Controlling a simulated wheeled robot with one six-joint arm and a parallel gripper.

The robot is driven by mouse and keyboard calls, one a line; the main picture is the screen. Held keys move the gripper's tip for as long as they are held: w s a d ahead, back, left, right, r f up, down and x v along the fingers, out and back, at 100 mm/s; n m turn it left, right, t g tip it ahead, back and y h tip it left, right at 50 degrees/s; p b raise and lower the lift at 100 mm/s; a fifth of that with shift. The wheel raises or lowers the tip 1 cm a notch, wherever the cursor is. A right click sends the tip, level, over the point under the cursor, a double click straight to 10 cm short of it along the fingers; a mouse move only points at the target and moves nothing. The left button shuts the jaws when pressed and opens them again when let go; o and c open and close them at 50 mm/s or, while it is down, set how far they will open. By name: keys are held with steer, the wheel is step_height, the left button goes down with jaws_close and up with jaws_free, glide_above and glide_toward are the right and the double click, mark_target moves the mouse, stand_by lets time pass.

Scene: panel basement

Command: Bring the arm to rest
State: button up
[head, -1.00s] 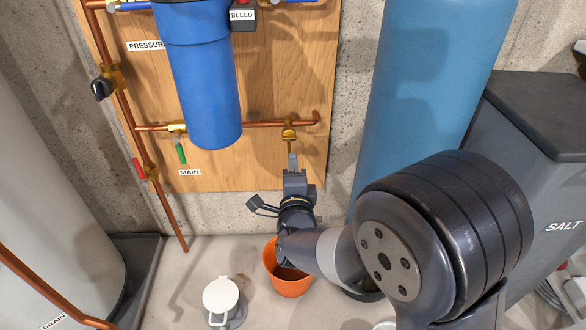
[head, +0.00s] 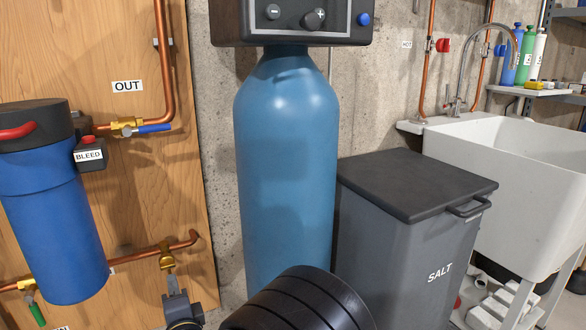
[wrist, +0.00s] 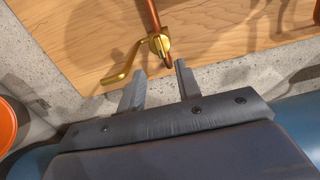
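My gripper (wrist: 161,68) is open in the wrist view, its two fingers apart with nothing between them. Just beyond the fingertips is a small brass valve (wrist: 158,45) on a copper pipe, with a yellow lever (wrist: 121,74) out to the left. I cannot tell whether a finger touches the valve. In the head view my gripper (head: 171,274) is at the bottom edge, just below the brass valve (head: 166,257). Its fingers overlap there, and most of my arm is cut off by the frame.
A blue filter housing (head: 52,225) hangs on the wooden panel (head: 150,210). A tall blue tank (head: 285,165) and a grey salt bin (head: 400,245) stand to the right, before a white sink (head: 500,165). An orange bucket (wrist: 8,128) shows at the wrist view's left edge.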

mark_target(170, 267)
steer(key=b+x, duration=0.1)
steer(key=x, duration=0.6)
steer(key=shift+w+a, duration=0.1)
steer(key=shift+w, duration=0.1)
steer(key=shift+s, duration=0.15)
